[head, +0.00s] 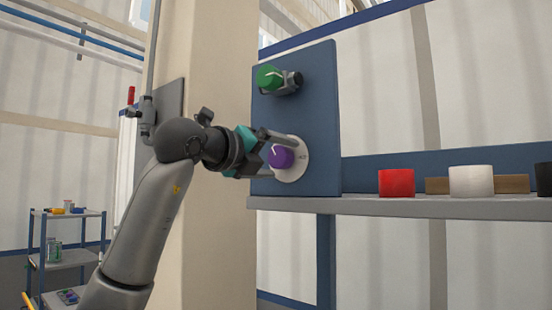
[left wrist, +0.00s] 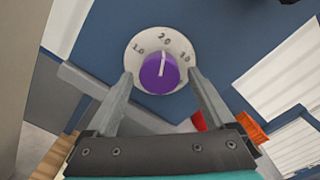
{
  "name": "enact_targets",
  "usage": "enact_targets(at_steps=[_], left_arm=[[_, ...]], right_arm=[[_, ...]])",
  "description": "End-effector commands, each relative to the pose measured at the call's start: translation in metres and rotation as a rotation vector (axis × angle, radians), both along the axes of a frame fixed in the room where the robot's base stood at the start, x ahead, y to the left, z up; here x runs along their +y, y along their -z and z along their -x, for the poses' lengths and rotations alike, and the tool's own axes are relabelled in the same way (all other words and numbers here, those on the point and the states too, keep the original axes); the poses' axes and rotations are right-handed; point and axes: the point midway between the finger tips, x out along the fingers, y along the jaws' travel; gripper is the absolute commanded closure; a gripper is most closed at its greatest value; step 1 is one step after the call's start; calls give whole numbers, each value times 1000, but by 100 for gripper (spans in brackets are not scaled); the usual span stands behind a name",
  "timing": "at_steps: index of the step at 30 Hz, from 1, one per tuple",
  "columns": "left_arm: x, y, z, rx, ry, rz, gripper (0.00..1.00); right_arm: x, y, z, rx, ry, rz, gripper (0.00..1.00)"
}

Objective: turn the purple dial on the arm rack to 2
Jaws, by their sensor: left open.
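The purple dial (head: 281,157) sits on a white round plate (head: 297,171) low on the blue panel (head: 320,110). In the left wrist view the purple dial (left wrist: 158,77) has a white line pointing at about the 2.0 mark, between the marks at left and right. My left gripper (head: 284,155) reaches in from the left in front of the panel. Its open fingers (left wrist: 160,76) stand on either side of the dial, with visible gaps, apparently not touching it. My right gripper is not in view.
A green dial (head: 268,77) with a dark fitting sits higher on the panel. A grey shelf (head: 430,208) extends right with a red cylinder (head: 396,183), a white cylinder (head: 471,181) and a black one (head: 544,178). A beige pillar (head: 215,80) stands behind my arm.

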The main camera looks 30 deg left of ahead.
Motion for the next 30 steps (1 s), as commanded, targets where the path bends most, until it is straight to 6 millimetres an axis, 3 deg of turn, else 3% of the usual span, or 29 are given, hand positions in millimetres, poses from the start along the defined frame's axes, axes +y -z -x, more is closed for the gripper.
enact_targets(at_steps=[5,18,24,30], left_arm=[[3,1,24,-4,-3,-2,12],[11,0,124,-5,-4,-2,12],[12,0,146,-4,-1,0,12],[12,0,151,-2,-2,0,12]], right_arm=[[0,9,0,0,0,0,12],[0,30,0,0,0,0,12],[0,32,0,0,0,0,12],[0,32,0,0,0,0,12]])
